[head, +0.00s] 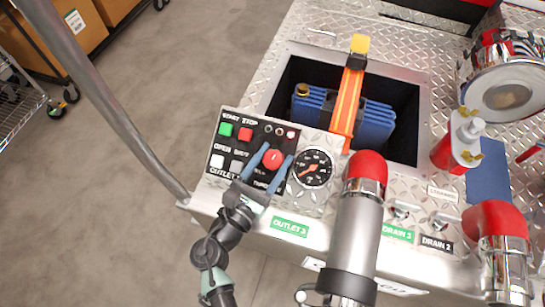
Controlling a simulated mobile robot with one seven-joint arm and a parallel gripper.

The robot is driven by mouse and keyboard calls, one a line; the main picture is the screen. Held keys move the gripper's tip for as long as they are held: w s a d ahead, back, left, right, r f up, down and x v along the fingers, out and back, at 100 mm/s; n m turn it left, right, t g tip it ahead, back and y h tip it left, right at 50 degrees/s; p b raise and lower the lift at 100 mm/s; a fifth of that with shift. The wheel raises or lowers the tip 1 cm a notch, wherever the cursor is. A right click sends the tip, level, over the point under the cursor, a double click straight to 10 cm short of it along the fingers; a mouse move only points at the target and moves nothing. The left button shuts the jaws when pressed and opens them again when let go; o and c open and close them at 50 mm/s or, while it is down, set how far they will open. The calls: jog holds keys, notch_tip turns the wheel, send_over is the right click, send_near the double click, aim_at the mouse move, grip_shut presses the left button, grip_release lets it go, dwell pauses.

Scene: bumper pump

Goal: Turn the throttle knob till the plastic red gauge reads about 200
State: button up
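The throttle knob (273,158) is a round red knob on the black control panel (235,132). A "THRO..." label shows partly below it. My gripper (276,157) has two blue fingers, spread apart, one on each side of the knob. I cannot tell whether they touch it. The gauge (313,168) is a round black dial with a light rim and an orange-red needle, just right of my gripper. Its numbers are too small to read, so the reading cannot be told. My right finger and gripper body hide part of the panel's lower right.
A green button (225,129), a red button (245,134) and pale buttons (217,161) sit left of the knob. An orange strap (346,105) and a large red-capped metal pipe (357,235) stand close to the gauge. Open floor (110,190) lies left.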

grip_shut()
jog(key=shift+w+a+m+g+h, duration=0.1)
jog(key=shift+m+g+h, duration=0.9)
jog(key=shift+m, duration=0.4)
jog(key=shift+m+g+h, duration=1.1)
jog(key=shift+m+g, duration=0.2)
jog(key=shift+m, duration=0.4)
jog(key=o, duration=0.5)
grip_release()
